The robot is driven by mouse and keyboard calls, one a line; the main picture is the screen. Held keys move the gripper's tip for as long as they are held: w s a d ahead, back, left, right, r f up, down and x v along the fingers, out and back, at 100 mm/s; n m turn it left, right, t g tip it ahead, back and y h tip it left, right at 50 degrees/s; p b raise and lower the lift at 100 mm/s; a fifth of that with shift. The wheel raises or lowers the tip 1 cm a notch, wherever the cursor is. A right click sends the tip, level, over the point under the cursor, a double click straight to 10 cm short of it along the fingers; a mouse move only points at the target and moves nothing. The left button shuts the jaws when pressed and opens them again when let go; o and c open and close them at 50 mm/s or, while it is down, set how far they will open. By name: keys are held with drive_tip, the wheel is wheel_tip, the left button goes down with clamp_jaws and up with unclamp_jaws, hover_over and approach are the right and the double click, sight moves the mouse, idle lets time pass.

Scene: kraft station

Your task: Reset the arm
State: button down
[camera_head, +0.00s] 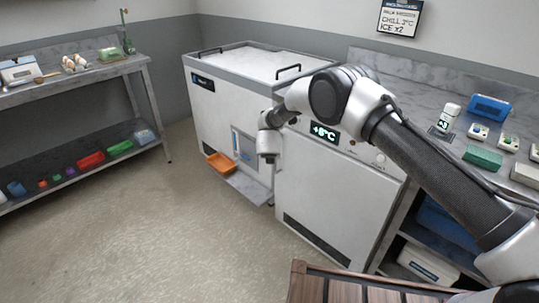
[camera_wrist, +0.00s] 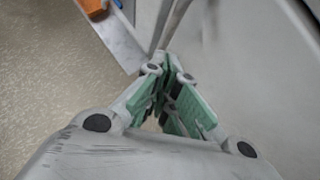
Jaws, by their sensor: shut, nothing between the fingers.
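My arm reaches in from the right edge of the head view, bends at a raised joint, and ends in a wrist that hangs in front of the white chest unit. My gripper (camera_wrist: 167,75) shows in the wrist view with its green-padded fingers drawn together and nothing between them. It points down past the front of the white units, above the floor. In the head view the fingers cannot be made out beyond the wrist.
An orange tray (camera_head: 221,163) sits by the chest unit (camera_head: 225,95), near a low grey ledge (camera_head: 248,188). A white cabinet (camera_head: 335,195) with a "+6°C" display stands close right. A counter with small items is right; shelving (camera_head: 95,75) is left. The floor between is clear.

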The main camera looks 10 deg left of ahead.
drive_tip(key=s+a+n+g+y, duration=0.2)
drive_tip(key=s+n+g+y, duration=0.1)
drive_tip(key=s+n, duration=0.8)
drive_tip(key=s+d+r+n+g+y, duration=0.25)
drive_tip(key=s+d+r+n, duration=0.25)
drive_tip(key=r+n, duration=0.45)
drive_tip(key=s+d+r+n+g+h, duration=0.1)
drive_tip(key=s+d+r+n, duration=0.35)
drive_tip(key=d+r, duration=0.4)
drive_tip(key=s+d+r+n+g+h, duration=0.15)
drive_tip(key=s+d+r+n, duration=0.3)
drive_tip(key=d, duration=0.65)
drive_tip(key=s+d+r+n+g+h, duration=0.1)
drive_tip(key=s+d+r+n, duration=0.3)
drive_tip(key=d+r+n, duration=0.45)
drive_tip(key=s+d+r+m+t+h, duration=0.1)
drive_tip(key=s+d+r, duration=0.2)
drive_tip(key=s+d, duration=0.2)
drive_tip(key=s+d+r+m+t+h, duration=0.1)
drive_tip(key=s+d+r, duration=0.3)
drive_tip(key=d, duration=0.8)
drive_tip(key=s+d+r+m+t+h, duration=0.1)
drive_tip(key=s+d+r+t, duration=0.1)
drive_tip(key=s+d+r, duration=0.2)
drive_tip(key=s+d, duration=0.3)
drive_tip(key=d, duration=0.1)
drive_tip(key=shift+s+d+m+t, duration=0.15)
drive_tip(key=shift+s+m+t, duration=0.15)
drive_tip(key=shift+s+m, duration=0.1)
